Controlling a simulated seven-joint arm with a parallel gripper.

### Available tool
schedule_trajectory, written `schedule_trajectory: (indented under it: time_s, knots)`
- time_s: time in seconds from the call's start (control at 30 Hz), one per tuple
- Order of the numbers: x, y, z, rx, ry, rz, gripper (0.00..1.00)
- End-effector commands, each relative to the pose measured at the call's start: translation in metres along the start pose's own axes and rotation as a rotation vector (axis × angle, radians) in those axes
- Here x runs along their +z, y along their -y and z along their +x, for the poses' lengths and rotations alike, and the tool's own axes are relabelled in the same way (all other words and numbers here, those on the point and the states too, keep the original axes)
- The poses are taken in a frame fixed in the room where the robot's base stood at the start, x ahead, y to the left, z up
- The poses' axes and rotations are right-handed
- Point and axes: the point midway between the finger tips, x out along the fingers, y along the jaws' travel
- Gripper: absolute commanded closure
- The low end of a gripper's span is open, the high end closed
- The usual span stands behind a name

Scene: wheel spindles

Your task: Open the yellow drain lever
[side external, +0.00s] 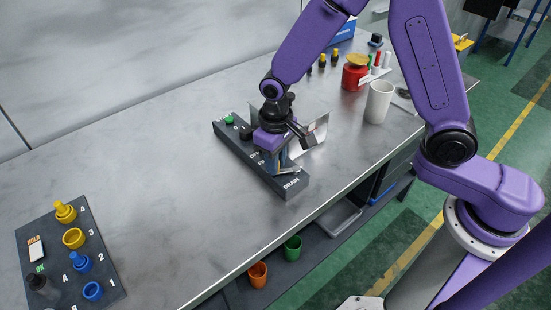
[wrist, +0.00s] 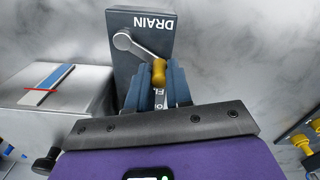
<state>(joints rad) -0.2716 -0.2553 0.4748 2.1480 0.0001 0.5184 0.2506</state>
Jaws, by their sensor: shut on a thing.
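The yellow drain lever has a silver arm and hub (wrist: 122,41) and a yellow knob (wrist: 159,72), seen in the wrist view. It is mounted on a dark control box near the white DRAIN label (wrist: 155,22). The arm slants from the hub down to the knob. My gripper (wrist: 158,88) is shut on the lever, its blue-grey fingers either side of the knob end. In the side view my gripper (side external: 275,163) is low over the DRAIN end of the dark box (side external: 290,189); there it mostly hides the lever.
A green button (side external: 229,120) is at the box's far end. A white cup (side external: 379,102) and red jar (side external: 354,74) stand to the right. A dark board (side external: 103,268) with yellow and blue parts lies front left. The bench (side external: 150,150) between is clear.

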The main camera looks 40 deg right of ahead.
Motion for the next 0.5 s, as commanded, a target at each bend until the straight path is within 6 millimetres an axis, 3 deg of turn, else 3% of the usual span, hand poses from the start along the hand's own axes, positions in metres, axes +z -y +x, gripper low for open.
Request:
schedule_trajectory:
  time_s: [0.27, 0.3, 0.33, 0.37, 0.5]
  knots:
    - [0.0005, 0.0010, -0.0006, 0.000, 0.000, -0.003, 1.00]
    - [0.0005, 0.0010, -0.0006, 0.000, 0.000, -0.003, 0.71]
    - [0.0005, 0.0010, -0.0005, 0.000, 0.000, -0.003, 0.61]
    - [0.0005, 0.0010, -0.0005, 0.000, 0.000, -0.003, 0.55]
    - [0.0004, 0.0007, -0.0003, 0.000, 0.001, -0.002, 0.55]
